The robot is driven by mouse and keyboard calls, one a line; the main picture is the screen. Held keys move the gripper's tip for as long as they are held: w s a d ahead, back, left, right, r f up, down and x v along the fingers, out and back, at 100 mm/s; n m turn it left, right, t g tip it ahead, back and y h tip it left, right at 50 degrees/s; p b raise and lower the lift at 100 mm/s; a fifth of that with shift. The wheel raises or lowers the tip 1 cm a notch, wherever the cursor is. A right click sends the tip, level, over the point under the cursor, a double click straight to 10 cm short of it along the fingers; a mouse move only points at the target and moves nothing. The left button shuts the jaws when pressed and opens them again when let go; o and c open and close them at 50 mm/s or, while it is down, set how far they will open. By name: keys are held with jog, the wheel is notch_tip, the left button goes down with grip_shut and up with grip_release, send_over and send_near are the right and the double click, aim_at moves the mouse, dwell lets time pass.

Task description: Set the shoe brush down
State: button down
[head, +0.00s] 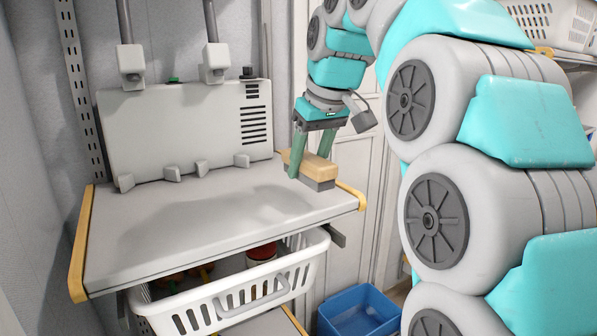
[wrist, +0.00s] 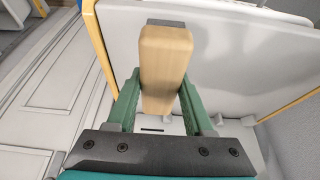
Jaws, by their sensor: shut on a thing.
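The shoe brush (head: 319,166) has a light wooden back and a grey bristle side facing down. It is at the right back part of the white shelf top (head: 150,240), near its yellow right edge. My gripper (head: 309,162) is shut on the brush, with one green finger on each side of it. In the wrist view the brush's wooden back (wrist: 165,65) lies between the fingers of my gripper (wrist: 160,100). The brush is low over the shelf top; I cannot tell whether its bristles touch the surface.
A white box-shaped unit (head: 190,125) with feet stands at the back of the shelf top. A white basket (head: 235,295) with items inside is below, and a blue bin (head: 358,312) stands lower right. The shelf top's front and middle are clear.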

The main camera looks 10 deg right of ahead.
aim_at(311, 153)
jog(key=w, duration=0.3)
jog(key=shift+w+d+f, duration=0.15)
jog(key=shift+w, duration=0.15)
jog(key=shift+f+p, duration=0.35)
jog(key=shift+f, duration=1.4)
jog(key=shift+f, duration=0.2)
jog(key=shift+c, duration=1.4)
grip_release()
jog(key=shift+r, duration=0.15)
jog(key=shift+v, duration=3.8)
